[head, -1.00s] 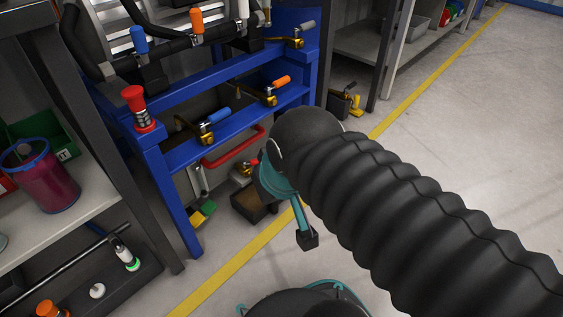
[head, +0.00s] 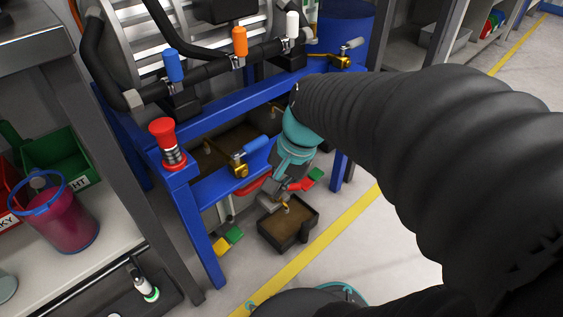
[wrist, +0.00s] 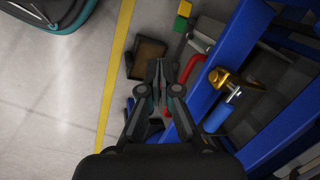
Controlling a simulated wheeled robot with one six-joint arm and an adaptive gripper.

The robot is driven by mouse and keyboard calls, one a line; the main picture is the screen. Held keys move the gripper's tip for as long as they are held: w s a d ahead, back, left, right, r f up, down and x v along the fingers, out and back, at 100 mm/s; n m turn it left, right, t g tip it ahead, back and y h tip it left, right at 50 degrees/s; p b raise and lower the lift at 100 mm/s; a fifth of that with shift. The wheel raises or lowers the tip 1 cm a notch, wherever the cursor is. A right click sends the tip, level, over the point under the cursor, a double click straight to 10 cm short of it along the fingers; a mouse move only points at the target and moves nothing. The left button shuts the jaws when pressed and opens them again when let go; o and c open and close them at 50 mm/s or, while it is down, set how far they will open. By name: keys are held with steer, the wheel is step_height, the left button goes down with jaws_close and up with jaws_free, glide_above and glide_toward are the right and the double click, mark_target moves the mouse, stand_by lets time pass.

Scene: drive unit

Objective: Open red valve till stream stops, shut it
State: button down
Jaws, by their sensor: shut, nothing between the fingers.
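A small red handle (head: 301,185) shows beside my gripper in the head view, low under the blue frame. I take it for the red valve's handle; its body is mostly hidden. A brown drip tray (head: 303,232) stands on the floor just below, with a small brass part (head: 286,208) showing above it. No clear stream can be made out. My gripper (head: 270,203) points down above the tray, shut and empty. In the wrist view my gripper (wrist: 159,64) lies beside the tray (wrist: 150,47) and a red bent pipe (wrist: 191,67); touching cannot be told.
The blue frame (head: 209,279) stands close around my arm. A blue-handled brass valve (head: 240,168) sits on its lower rail. A red knob (head: 164,132) tops its corner post. Open floor (head: 390,240) lies right.

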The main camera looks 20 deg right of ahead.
steer(key=w+d+f+m+g+y, duration=0.1)
steer(key=w+d+f+m+y, duration=0.4)
steer(key=m, duration=0.5)
steer(key=m+t+y+p, duration=0.25)
steer(key=m+t, duration=0.85)
steer(key=m, duration=1.7)
glide_toward(295, 188)
steer(key=s+r, duration=0.1)
steer(key=s, duration=0.4)
steer(key=shift+m+y, duration=0.25)
steer(key=shift+m, duration=0.05)
steer(key=w+a+f, duration=0.1)
steer(key=w, duration=0.2)
steer(key=w+a+b, duration=0.1)
steer(key=w+a, duration=0.1)
steer(key=w, duration=0.2)
steer(key=w+a+f+b, duration=0.1)
steer(key=w+a, duration=0.1)
steer(key=w, duration=0.1)
steer(key=shift+w+a+f, duration=0.25)
steer(key=shift+w+f, duration=0.15)
steer(key=shift+w, duration=0.45)
